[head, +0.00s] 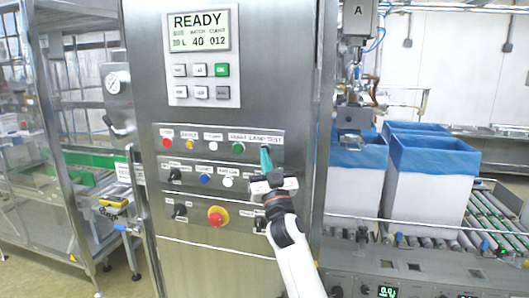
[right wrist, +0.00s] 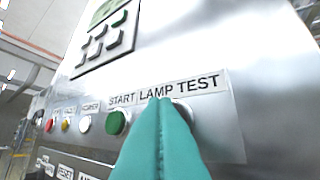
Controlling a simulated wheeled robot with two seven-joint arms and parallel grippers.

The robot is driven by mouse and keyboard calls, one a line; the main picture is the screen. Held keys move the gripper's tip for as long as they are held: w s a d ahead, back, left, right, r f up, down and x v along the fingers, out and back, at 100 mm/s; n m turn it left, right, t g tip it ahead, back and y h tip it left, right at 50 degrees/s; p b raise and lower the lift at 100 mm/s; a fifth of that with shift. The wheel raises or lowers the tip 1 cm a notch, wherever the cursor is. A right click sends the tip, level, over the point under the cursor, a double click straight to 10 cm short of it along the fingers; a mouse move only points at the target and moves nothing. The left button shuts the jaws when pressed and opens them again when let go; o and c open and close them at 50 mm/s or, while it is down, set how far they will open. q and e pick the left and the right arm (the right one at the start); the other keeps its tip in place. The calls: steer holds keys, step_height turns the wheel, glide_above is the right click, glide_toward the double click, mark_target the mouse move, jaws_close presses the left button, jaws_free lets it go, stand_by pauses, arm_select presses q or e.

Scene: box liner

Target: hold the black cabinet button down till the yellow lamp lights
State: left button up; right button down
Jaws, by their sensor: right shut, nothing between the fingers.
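The steel cabinet (head: 235,270) carries a top row of lamps and buttons. The yellow lamp (head: 189,144) is second from the left and looks dull amber with no clear glow; it also shows small in the right wrist view (right wrist: 65,125). My right gripper (head: 265,152) is shut and empty, its teal fingertips at the LAMP TEST label (right wrist: 180,87), right of the green START button (right wrist: 116,123). The fingertips cover the black button there; only a bit of a pale ring shows beside them. I cannot tell whether they touch or press it. My left gripper is not in view.
A red-and-yellow emergency stop (head: 218,216) and black knobs sit on the lower panels. A display reading READY (head: 200,30) is above. Blue-lined boxes (head: 430,190) stand on a roller conveyor at the right.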

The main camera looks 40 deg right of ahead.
steer(key=shift+w+d, duration=0.25)
steer(key=shift+d, duration=0.05)
stand_by(0.5)
steer(key=shift+a, duration=0.1)
stand_by(0.8)
steer(key=shift+s+a, duration=0.5)
steer(key=shift+a, duration=0.1)
steer(key=shift+s+a+p, duration=0.45)
steer(key=shift+s+a, duration=1.15)
steer(key=shift+a, duration=0.2)
